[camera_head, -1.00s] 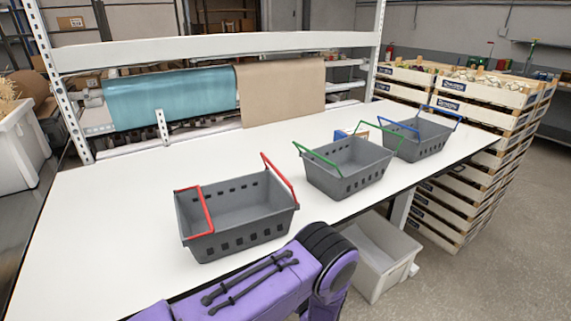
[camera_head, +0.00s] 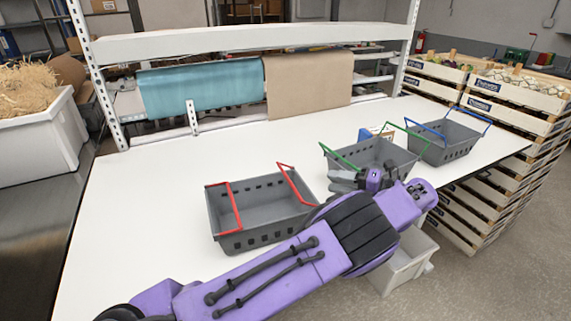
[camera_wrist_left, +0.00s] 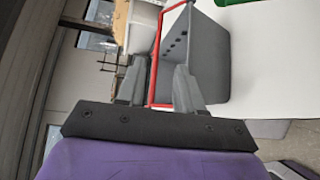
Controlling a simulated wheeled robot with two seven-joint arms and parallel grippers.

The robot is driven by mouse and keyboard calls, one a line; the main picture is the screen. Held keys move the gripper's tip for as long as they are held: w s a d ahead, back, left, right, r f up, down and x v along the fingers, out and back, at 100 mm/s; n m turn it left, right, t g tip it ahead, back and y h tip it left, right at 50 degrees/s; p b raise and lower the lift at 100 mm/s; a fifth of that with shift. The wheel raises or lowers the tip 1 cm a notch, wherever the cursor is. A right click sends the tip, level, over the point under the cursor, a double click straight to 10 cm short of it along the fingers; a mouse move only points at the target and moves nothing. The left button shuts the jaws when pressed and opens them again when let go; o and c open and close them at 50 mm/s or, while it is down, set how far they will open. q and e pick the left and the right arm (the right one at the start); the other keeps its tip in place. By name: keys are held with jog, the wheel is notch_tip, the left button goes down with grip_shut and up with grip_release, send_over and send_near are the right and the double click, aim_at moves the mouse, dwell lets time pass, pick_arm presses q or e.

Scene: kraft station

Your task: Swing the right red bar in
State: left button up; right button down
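A grey basket (camera_head: 262,232) with two red bars stands on the white table. My forearm hides part of the basket's right front. My right gripper is out of view.
A basket with green bars (camera_head: 375,153) is close behind my left gripper. A basket with blue bars (camera_head: 448,143) stands farther right. The white table (camera_head: 150,200) is clear on the left. A white bin (camera_head: 408,260) is below the front edge.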

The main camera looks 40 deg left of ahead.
aim_at(289, 180)
pick_arm(q)
jog(key=s+a+n+h+b, duration=0.1)
jog(key=s+a+b, duration=0.2)
jog(key=a, duration=0.7)
jog(key=shift+s+a+r+n+b, duration=0.25)
jog(key=shift+r+n+b, duration=0.1)
jog(key=shift+b, duration=0.2)
grip_shut()
grip_release()
jog(key=shift+d, duration=0.1)
